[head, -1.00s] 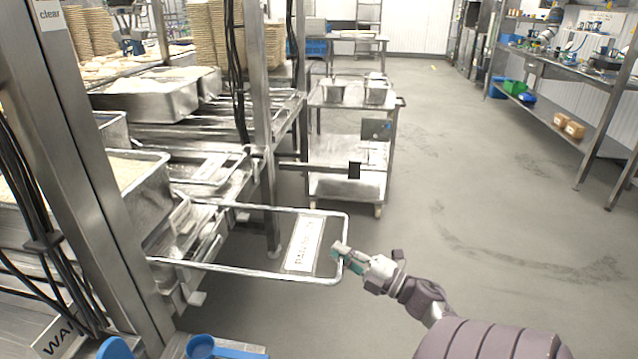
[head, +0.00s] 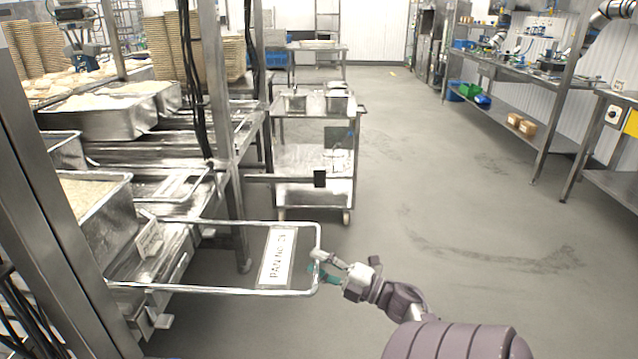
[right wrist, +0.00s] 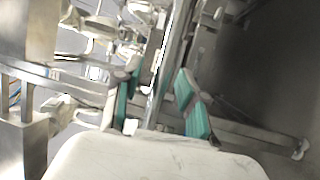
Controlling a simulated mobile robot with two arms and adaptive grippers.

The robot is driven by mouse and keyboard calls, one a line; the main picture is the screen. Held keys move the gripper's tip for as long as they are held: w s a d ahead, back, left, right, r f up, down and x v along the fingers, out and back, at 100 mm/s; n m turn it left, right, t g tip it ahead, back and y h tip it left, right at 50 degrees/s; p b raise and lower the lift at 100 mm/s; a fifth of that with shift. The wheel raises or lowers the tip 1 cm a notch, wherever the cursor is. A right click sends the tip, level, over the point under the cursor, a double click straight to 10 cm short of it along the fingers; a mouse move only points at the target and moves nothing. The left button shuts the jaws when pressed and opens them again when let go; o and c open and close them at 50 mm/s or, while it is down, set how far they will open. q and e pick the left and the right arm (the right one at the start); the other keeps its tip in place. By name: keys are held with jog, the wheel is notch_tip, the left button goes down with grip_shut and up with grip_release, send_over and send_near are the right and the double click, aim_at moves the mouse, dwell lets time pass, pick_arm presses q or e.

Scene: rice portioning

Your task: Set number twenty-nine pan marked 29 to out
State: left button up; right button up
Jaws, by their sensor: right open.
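A wire-frame pan holder (head: 318,240) sticks out to the right from the rack over the floor. A white label (head: 277,257) lies across it near its outer end and appears to read "PAN No 29". My right gripper (head: 322,268) is at the outer end bar of this frame. In the right wrist view its teal-padded fingers (right wrist: 156,102) are apart, and a bright metal bar runs between them; whether they touch it I cannot tell. My left gripper is not in view.
The metal rack (head: 228,120) with trays of rice (head: 85,195) stands at left. A steel trolley (head: 315,190) stands behind the frame. A workbench (head: 510,75) runs along the right. The floor (head: 450,230) in the middle is clear.

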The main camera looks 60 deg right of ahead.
jog(key=shift+s, duration=0.1)
jog(key=v, duration=1.1)
jog(key=shift+s+f, duration=0.15)
jog(key=shift+s, duration=0.2)
